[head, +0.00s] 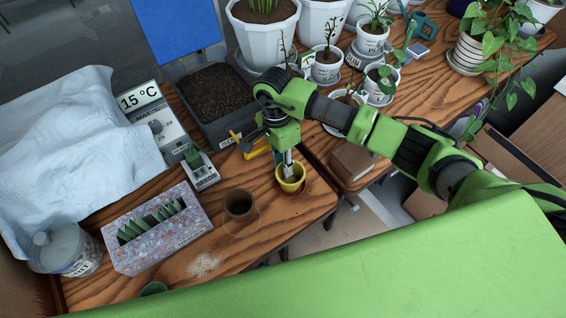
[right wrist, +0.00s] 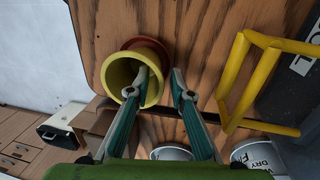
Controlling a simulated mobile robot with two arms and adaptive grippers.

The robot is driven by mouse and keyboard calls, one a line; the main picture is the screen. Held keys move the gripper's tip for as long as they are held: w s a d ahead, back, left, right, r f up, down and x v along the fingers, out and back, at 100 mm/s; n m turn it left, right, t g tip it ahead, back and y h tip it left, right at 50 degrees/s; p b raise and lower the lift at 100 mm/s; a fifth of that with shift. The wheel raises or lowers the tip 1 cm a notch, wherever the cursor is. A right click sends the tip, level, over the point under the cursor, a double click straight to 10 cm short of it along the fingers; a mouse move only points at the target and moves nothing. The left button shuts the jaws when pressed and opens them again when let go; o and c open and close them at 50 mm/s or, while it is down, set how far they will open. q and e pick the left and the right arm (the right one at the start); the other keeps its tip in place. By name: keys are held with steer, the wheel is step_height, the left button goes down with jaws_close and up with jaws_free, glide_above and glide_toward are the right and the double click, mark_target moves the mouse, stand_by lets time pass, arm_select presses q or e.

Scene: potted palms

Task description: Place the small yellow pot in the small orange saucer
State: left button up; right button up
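The small yellow pot (head: 297,184) stands upright in the small orange saucer (head: 289,193) near the table's front edge. In the right wrist view the pot (right wrist: 117,75) shows its open mouth, with the reddish-orange saucer (right wrist: 152,44) around its base. My right gripper (head: 287,165) reaches down over the pot from above. In the right wrist view its fingers (right wrist: 162,78) are apart. One fingertip is at the mouth, over the near rim, and the other is outside the pot with a gap. My left gripper is not in view.
A brown pot (head: 239,204) stands left of the saucer. A yellow-handled tool (head: 257,152), a green-and-white device (head: 201,170), a soil tray (head: 217,98) and a speckled planter (head: 157,230) stand nearby. Potted plants fill the back. The table's front edge is close.

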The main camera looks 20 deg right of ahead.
steer(key=shift+r, duration=0.2)
steer(key=shift+w+r, duration=0.1)
steer(key=shift+r, duration=0.15)
step_height(320, 180, up, 11)
steer(key=w+b, duration=0.1)
steer(key=b, duration=0.1)
steer(key=shift+w+a+r+b, duration=0.15)
steer(key=shift+w+a+b, duration=0.05)
steer(key=shift+a+b, duration=0.15)
steer(key=shift+s, duration=0.1)
